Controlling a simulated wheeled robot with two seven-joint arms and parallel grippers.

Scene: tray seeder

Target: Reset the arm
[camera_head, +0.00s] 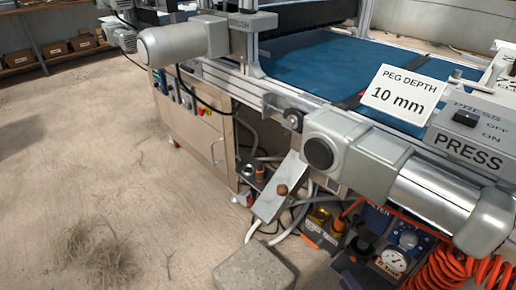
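My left gripper is not in the head view. I cannot clearly make out my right gripper. A pale grey part (499,68) is cut off at the upper right edge, behind the press box, and I cannot tell whether it belongs to my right arm. No fingertips show clearly and no held object shows.
The seeder's blue belt (310,60) runs behind its metal side rail. A grey motor (186,45) and a silver motor (435,190) stick out in front. A tilted metal plate (270,203), a concrete block (254,268) and an orange coiled hose (455,268) lie below. Floor at left is open.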

